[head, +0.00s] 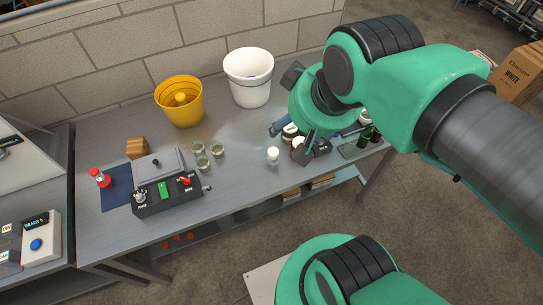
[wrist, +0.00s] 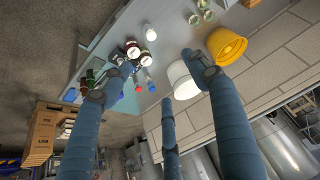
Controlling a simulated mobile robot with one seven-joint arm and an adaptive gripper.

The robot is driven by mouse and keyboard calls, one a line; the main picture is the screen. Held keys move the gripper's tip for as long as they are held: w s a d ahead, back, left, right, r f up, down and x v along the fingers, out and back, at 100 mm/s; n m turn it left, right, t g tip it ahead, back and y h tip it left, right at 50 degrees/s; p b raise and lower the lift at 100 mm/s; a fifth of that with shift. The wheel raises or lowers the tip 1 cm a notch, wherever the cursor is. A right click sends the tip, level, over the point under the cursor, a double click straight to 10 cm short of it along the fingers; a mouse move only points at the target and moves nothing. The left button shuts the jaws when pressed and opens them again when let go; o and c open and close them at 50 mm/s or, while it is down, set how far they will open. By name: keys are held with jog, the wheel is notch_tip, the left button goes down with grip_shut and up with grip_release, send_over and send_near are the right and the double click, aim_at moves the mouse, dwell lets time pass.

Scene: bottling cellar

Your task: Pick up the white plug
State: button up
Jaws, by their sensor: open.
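A small white piece, which looks like the white plug (head: 272,154), stands on the grey bench (head: 235,187) near its front edge. It also shows in the wrist view as the white plug (wrist: 150,33) near the top middle, beyond my fingertips. My gripper (head: 291,115) is open and empty above the right part of the bench, behind and to the right of the plug in the head view. In the wrist view, my gripper (wrist: 158,63) has its fingers spread wide. None of the fingers touches the plug.
White-lidded jars (wrist: 133,50) stand close to the plug, partly behind my gripper in the head view. A white bucket (head: 249,85) and yellow bucket (head: 180,108) stand at the back. Several small glasses (head: 203,162) and a control box (head: 168,197) are left. Green bottles (head: 365,137) are right.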

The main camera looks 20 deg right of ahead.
jog(key=shift+c, duration=0.7)
jog(key=m+g, duration=0.3)
jog(key=g, duration=0.3)
send_over(272, 150)
notch_tip(272, 150, down, 28)
jog(key=shift+f, duration=0.1)
notch_tip(272, 150, down, 8)
jog(key=shift+f+b, duration=0.25)
jog(key=shift+b, duration=0.3)
